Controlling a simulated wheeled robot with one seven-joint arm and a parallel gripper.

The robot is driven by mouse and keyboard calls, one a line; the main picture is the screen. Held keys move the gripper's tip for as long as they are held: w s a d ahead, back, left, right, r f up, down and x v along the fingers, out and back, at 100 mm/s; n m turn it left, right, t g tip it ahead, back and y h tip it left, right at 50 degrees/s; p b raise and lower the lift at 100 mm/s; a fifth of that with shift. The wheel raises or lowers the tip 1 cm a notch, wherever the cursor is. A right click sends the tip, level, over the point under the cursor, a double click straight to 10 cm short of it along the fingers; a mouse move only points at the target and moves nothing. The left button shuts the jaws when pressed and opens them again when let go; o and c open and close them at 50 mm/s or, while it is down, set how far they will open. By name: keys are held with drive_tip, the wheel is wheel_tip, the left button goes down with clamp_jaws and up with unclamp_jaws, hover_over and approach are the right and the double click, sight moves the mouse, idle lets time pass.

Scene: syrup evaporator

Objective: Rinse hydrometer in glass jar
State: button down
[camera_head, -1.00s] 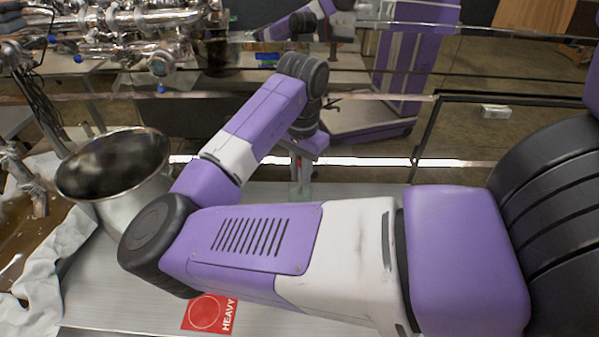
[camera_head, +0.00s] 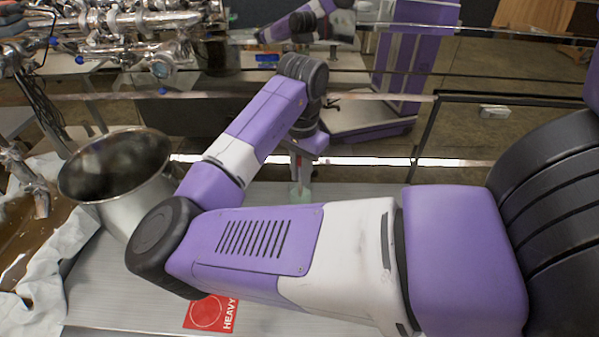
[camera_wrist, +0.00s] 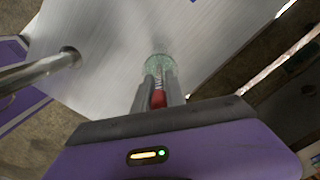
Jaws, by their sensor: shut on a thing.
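My gripper (camera_wrist: 158,92) is shut on the hydrometer (camera_wrist: 158,99), whose red part shows between the fingers in the wrist view. The glass jar (camera_wrist: 158,62), clear and greenish, is just beyond the fingertips, in line with the hydrometer. The hydrometer's lower end seems to be at or inside the jar, but I cannot tell how deep. In the head view the jar (camera_head: 301,191) stands on the metal table behind my forearm. My gripper (camera_head: 300,176) is above it there, small and partly hidden.
A large steel pot (camera_head: 128,190) stands on the left of the table (camera_head: 110,275), beside a white cloth (camera_head: 45,265). A red "HEAVY" label (camera_head: 211,313) lies at the front. A metal rail runs behind the table. A metal tube (camera_wrist: 40,70) shows left in the wrist view.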

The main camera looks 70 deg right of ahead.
drive_tip(key=shift+f, duration=0.25)
wheel_tip(320, 180, up, 16)
drive_tip(key=p, duration=1.5)
drive_tip(key=shift+r, duration=0.15)
idle(0.6)
